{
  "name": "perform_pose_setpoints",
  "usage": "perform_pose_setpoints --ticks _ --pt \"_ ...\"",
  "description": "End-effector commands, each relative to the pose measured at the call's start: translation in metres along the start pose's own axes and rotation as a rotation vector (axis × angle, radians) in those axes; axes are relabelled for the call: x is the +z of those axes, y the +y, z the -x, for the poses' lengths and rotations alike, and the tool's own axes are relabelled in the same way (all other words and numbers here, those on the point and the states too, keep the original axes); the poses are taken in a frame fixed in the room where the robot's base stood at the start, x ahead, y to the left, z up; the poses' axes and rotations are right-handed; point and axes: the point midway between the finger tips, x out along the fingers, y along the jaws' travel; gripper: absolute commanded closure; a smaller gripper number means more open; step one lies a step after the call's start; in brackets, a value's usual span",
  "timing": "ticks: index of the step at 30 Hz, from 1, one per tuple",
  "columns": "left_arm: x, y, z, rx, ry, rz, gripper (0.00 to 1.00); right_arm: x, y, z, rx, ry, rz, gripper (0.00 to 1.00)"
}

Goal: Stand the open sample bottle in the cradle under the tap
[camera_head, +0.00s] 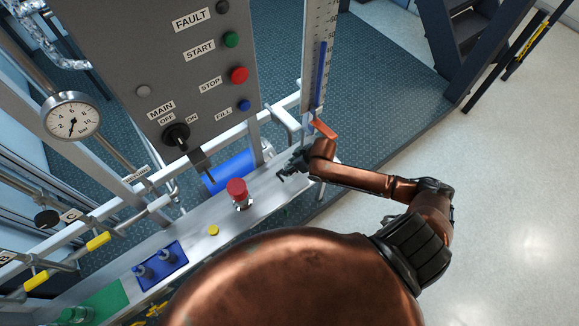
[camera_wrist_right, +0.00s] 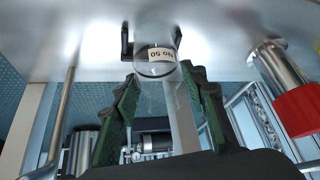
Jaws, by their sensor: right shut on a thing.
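My right gripper (camera_head: 290,166) is over the far right part of the bench in the head view. The right wrist view shows its two dark green fingers (camera_wrist_right: 160,105) shut on a clear bottle (camera_wrist_right: 157,60) with a small "ISO 50" label, one finger on each side. The bottle is too small to make out in the head view. A black bracket (camera_wrist_right: 127,42) shows beside the bottle's far end; it may be the cradle, and I cannot tell whether they touch. I cannot make out the tap for sure. My left gripper is not in view.
A red-topped metal post (camera_head: 237,192) stands left of my right gripper. The grey control panel (camera_head: 165,60) rises behind it. A blue cylinder (camera_head: 230,170) lies beyond the bench. A blue rack (camera_head: 178,250), a yellow button (camera_head: 213,230) and a green mat (camera_head: 108,298) are nearer.

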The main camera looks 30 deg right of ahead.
Motion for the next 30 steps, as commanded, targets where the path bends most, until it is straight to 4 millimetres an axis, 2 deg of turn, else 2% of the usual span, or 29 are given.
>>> perform_pose_setpoints --ticks 2,11,12,20,30 --pt "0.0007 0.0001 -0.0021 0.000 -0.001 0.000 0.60 0.0019 0.0006 -0.0054 0.002 0.003 0.001 0.87" --pt "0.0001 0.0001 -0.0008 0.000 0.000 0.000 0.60 0.0022 0.0004 -0.0059 0.001 0.003 0.001 0.87" --pt "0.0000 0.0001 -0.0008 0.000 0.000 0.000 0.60 0.0027 0.0003 -0.0066 0.001 0.003 0.001 0.60" --pt "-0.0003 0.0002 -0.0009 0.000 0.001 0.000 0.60 0.0028 0.0002 -0.0064 0.001 0.002 0.001 0.43" --pt "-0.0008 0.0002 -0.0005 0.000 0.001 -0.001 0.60 0.0019 0.0008 -0.0018 0.002 0.001 0.002 0.43"
